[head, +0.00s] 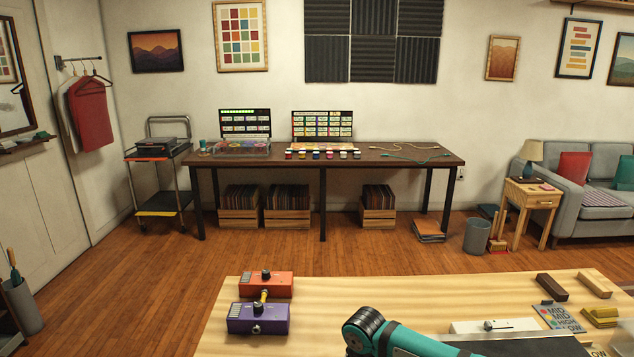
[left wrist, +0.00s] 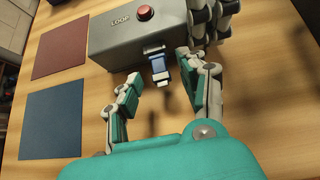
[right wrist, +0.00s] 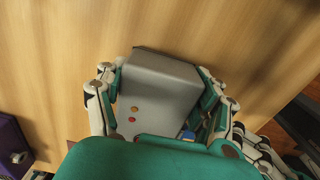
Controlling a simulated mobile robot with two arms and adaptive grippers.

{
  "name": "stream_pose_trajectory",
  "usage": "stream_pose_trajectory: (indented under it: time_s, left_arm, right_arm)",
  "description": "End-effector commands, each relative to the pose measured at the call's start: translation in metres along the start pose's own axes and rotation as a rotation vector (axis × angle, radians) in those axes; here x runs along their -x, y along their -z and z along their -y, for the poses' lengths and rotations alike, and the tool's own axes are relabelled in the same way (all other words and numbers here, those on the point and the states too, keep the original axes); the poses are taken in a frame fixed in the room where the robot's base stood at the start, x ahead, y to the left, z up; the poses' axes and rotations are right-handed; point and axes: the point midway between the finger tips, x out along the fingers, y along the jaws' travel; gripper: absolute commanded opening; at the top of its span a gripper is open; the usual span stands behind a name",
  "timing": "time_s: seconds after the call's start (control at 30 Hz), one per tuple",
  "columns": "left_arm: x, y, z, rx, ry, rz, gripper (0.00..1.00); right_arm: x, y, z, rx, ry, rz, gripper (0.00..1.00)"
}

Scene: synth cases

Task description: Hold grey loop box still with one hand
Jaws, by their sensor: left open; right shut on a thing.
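The grey loop box (left wrist: 150,38) with a red button lies on the wooden table in the left wrist view. A blue and white stick-like piece (left wrist: 160,66) sits at its near side; I cannot tell how far it is plugged in. My left gripper (left wrist: 158,72) is open, its fingers on either side of that piece, apparently not gripping it. My right gripper (right wrist: 155,75) is shut on the loop box (right wrist: 160,85), a finger on each side, in the right wrist view. Small coloured dots show on the box there. The head view does not show the box.
A red mat (left wrist: 62,45) and a blue mat (left wrist: 52,117) lie left of the box. An orange pedal (head: 266,284) and a purple pedal (head: 258,319) stand on the table's left part. Dark and light blocks (head: 552,287) and label cards (head: 558,317) lie at right.

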Motion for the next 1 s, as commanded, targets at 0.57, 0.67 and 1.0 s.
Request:
stream_pose_trajectory:
  time_s: [0.57, 0.67, 1.0]
  left_arm:
    - [-0.020, 0.000, 0.000, 0.001, 0.000, -0.001, 0.42]
    - [-0.020, 0.000, 0.000, 0.001, 0.000, -0.001, 0.29]
    - [-0.020, 0.000, -0.001, 0.001, -0.003, -0.001, 0.00]
  right_arm:
    - [-0.001, -0.001, 0.000, -0.001, 0.001, 0.002, 0.29]
    - [-0.001, -0.001, 0.000, -0.001, 0.001, 0.002, 0.29]
    - [-0.001, -0.001, 0.000, -0.001, 0.001, 0.002, 0.29]
